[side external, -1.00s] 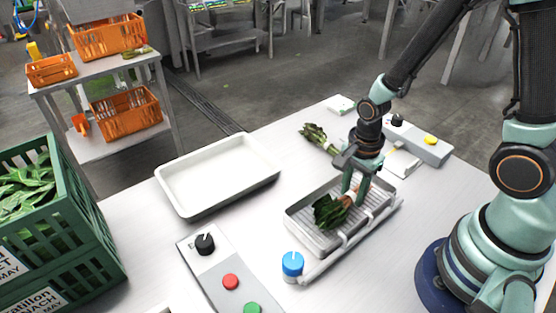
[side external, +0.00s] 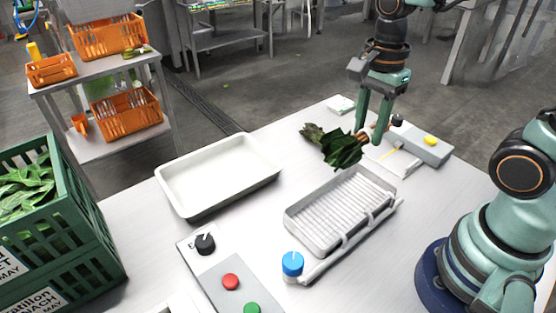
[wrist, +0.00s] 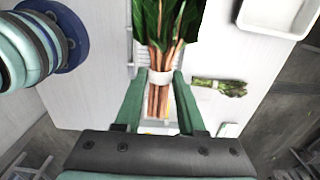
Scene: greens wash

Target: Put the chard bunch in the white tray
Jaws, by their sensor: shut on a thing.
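The chard bunch, with dark green leaves (side external: 342,149) and pinkish-orange stems, is in my gripper (side external: 369,134). In the wrist view, my gripper (wrist: 159,78) is shut on it at a pale band, the stems (wrist: 158,103) pointing toward the wrist and the leaves away. The bunch hangs in the air above the far side of the ribbed grey tray. The white tray (side external: 218,175) stands empty to the left on the table; its corner shows at the upper right of the wrist view (wrist: 272,18).
A smaller green bunch (side external: 311,132) lies on the table behind the chard. The ribbed tray (side external: 335,212) is empty. A blue knob (side external: 292,263) and a button panel (side external: 228,265) are at the front. A green crate (side external: 75,235) of leaves is at left.

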